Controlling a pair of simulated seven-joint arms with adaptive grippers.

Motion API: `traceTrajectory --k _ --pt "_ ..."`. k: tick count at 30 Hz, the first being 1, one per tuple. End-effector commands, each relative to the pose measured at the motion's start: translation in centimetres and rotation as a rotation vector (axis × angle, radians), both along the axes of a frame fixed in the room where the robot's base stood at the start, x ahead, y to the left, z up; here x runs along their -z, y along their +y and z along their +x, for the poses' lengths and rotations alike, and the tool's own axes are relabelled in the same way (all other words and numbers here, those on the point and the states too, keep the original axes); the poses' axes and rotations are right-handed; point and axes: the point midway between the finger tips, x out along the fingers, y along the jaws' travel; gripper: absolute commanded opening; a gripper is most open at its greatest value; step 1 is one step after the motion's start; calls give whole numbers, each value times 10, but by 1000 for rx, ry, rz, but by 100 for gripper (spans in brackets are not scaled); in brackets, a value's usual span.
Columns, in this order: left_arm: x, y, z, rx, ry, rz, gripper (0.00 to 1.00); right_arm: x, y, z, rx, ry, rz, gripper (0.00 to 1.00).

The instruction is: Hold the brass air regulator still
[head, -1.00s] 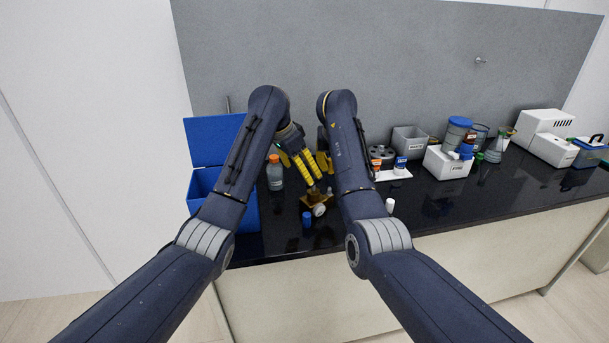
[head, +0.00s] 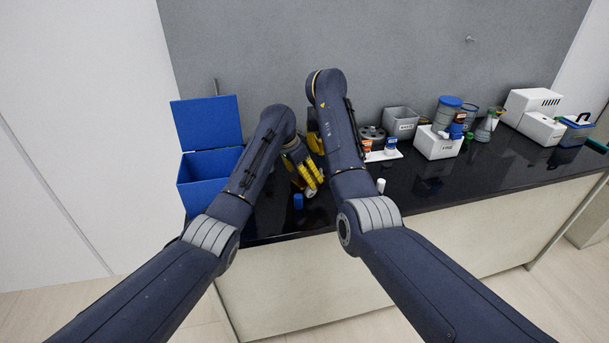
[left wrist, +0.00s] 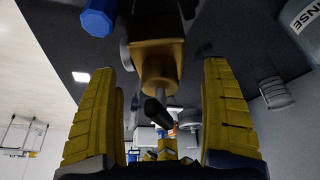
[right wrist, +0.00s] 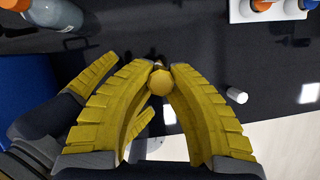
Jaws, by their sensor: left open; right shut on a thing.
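The brass air regulator shows in the left wrist view (left wrist: 160,62) as a brass body with a dark stem. My left gripper (left wrist: 163,95) is open, with one yellow finger on each side of the regulator; I cannot tell whether they touch it. In the right wrist view, my right gripper (right wrist: 160,78) has its fingertips closed on a round brass part of the regulator (right wrist: 160,83). In the head view, the yellow fingers and my arms hide most of the regulator.
A blue-capped piece (head: 298,202) stands in front of the grippers, and a small white vial (head: 381,186) to their right. A blue open bin (head: 208,170) is at left. A white tray with small bottles (head: 383,156) and a grey bin (head: 400,122) stand at right.

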Motion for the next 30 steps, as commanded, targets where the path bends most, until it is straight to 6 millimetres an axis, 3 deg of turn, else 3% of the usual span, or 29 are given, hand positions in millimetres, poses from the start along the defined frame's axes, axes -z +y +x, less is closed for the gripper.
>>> traceTrajectory --k 13,30 --pt "4 -1 1 0 -1 -1 81 0 0 0 0 0 0 2" --pt "4 -1 1 -1 0 -1 15 0 0 0 0 0 0 2"
